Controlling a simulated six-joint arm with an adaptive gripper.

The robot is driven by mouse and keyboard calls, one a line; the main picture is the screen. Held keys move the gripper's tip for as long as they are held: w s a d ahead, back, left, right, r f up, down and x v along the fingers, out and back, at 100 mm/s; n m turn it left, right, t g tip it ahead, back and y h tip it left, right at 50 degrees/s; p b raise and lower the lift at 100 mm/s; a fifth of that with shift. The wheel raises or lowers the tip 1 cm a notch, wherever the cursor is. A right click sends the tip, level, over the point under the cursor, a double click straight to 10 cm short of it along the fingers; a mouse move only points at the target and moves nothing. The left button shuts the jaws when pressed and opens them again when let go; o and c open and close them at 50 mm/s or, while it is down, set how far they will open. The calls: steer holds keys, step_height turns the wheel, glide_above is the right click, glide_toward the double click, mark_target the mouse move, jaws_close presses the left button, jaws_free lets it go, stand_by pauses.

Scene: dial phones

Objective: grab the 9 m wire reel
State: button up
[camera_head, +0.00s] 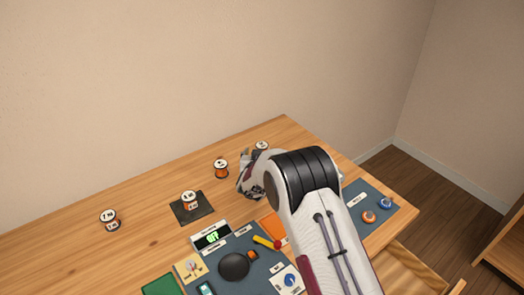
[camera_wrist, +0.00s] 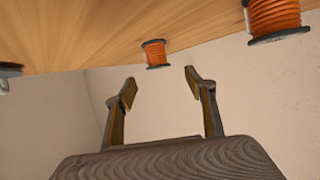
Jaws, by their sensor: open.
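Several wire reels stand on the wooden table in the head view: one at the left (camera_head: 110,220), one on a black mat (camera_head: 190,201), an orange one (camera_head: 221,169) further back, and one (camera_head: 262,146) behind my arm, partly hidden. Their labels are too small to read surely, so I cannot tell which is 9 m. In the wrist view my gripper (camera_wrist: 160,87) is open and empty. A small orange reel (camera_wrist: 155,53) shows beyond and between the fingertips, apart from them. A larger orange reel (camera_wrist: 275,18) is at the upper right, cut by the edge.
A blue-grey panel (camera_head: 226,252) with a green display (camera_head: 211,237), a dark knob (camera_head: 234,266) and a yellow lever (camera_head: 266,242) lies at the front. A blue mat (camera_head: 352,214) with small knobs is at the right. The table is clear around the left reel.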

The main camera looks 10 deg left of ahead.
mark_target(262, 147)
steer(key=shift+x, duration=1.25)
steer(key=shift+w, duration=0.1)
steer(key=shift+d+x, duration=0.15)
steer(key=shift+x, duration=0.6)
steer(key=shift+d+x, duration=0.1)
steer(key=shift+x, duration=1.7)
steer(key=shift+f, duration=0.15)
steer(key=c, duration=1.3)
